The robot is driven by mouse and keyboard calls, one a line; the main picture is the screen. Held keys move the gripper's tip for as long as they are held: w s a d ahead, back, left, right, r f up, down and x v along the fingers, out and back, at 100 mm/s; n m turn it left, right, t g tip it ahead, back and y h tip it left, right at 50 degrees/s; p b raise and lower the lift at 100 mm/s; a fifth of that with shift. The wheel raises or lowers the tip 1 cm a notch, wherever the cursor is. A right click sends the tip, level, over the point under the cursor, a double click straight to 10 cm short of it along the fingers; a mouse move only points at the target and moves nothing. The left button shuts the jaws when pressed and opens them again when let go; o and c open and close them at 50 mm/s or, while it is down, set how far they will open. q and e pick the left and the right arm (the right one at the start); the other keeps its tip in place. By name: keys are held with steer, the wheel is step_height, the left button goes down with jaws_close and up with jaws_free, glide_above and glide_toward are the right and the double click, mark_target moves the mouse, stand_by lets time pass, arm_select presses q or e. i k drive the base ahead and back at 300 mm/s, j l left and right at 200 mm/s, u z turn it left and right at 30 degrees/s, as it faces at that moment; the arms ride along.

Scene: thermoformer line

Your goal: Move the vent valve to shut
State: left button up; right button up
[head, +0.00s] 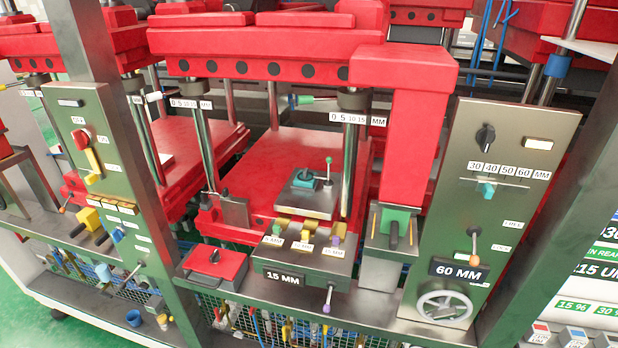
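No part is legibly marked as the vent valve, so I cannot tell which one it is or how it is set. The left grey column carries a red knob (81,139), a yellow handle (93,166) standing roughly upright, a blue knob (117,234) and a small lever (132,271) low down. Small white labels beside them are too small to read. The right grey panel has an orange-tipped lever (474,240) hanging beside labels that seem to read FREE and LOCK. Neither of my grippers is in view.
Red press frames (250,50) fill the middle and back. A box marked 15 MM (285,279) with several small levers stands on the front ledge, next to a red-topped box (215,262). A handwheel (444,306) sits low on the right panel, under a 60 MM plate (458,271).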

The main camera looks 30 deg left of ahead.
mark_target(61, 264)
steer(key=j+u, duration=0.2)
steer(key=u, duration=0.6)
steer(key=i+j+u, duration=0.1)
steer(key=j+u, duration=0.15)
steer(key=j, duration=0.2)
steer(key=i+j+u, duration=0.25)
steer(key=j, duration=0.2)
steer(key=j+u, duration=0.25)
steer(key=j, duration=0.15)
steer(key=i+j+u, duration=0.3)
steer(key=j, duration=0.05)
